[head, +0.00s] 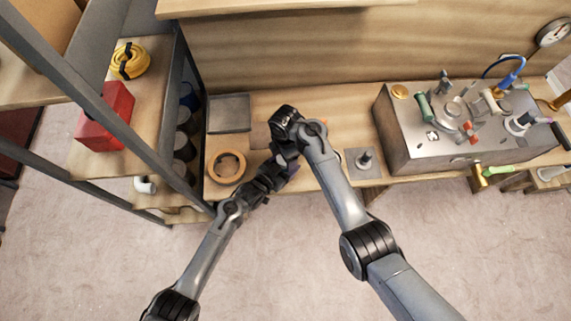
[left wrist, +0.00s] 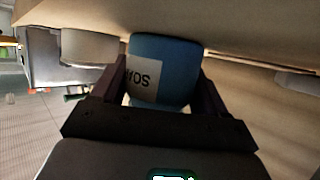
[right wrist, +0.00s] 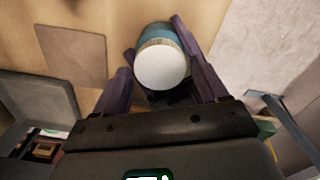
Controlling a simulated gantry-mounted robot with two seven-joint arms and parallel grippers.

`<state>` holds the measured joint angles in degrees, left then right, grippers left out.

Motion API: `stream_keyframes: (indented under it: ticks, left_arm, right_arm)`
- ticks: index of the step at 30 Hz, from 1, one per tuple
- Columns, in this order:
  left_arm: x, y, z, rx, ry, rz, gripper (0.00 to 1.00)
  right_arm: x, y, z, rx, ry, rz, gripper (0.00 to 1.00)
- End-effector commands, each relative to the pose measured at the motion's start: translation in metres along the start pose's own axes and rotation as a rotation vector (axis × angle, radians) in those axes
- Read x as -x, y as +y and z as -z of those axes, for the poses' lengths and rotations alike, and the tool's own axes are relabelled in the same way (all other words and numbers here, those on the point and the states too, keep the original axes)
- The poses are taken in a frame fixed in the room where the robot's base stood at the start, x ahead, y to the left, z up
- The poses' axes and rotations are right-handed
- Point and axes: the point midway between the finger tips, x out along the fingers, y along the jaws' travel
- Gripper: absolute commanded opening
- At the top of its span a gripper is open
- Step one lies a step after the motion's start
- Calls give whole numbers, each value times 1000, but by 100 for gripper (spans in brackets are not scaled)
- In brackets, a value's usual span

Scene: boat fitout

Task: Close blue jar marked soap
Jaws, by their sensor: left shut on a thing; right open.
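The blue jar (left wrist: 158,55) stands between the fingers of my left gripper (left wrist: 160,78), which is shut on it. Its pale label (left wrist: 143,78) shows part of the dark lettering, upside down. In the head view my arms hide most of the jar.
On the bench, an orange-brown ring-shaped dish (head: 226,167) and a grey tray (head: 229,113) lie left of my grippers. A grey plate with a knob (head: 364,160) lies right. A metal unit with valves (head: 400,130) stands farther right. Shelving (head: 150,125) borders the left.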

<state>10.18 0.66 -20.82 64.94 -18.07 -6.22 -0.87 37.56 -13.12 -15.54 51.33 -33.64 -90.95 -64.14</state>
Motion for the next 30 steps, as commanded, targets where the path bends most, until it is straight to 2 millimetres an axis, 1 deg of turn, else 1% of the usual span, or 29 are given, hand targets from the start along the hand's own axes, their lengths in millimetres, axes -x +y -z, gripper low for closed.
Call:
stream_keyframes:
  ticks: [2, 6, 15, 20, 24, 27, 30]
  left_arm:
    - [0, 0, 0, 0, 0, 0, 0]
    - [0, 0, 0, 0, 0, 0, 0]
    - [0, 0, 0, 0, 0, 0, 0]
    - [0, 0, 0, 0, 0, 0, 0]
    - [0, 0, 0, 0, 0, 0, 0]
    - [0, 0, 0, 0, 0, 0, 0]
    - [0, 0, 0, 0, 0, 0, 0]
  right_arm:
    - [-6, 0, -1, -1, -2, 2, 73]
    - [-11, 0, -1, -1, -2, 0, 73]
    - [-12, 0, -1, 0, -1, 0, 73]
    - [-12, 0, -1, 0, -1, 0, 48]
    - [-12, 0, -1, 0, -1, 0, 27]
    - [-12, 0, 0, -34, -1, 0, 26]
    - [-13, 0, 0, -173, 0, -1, 26]
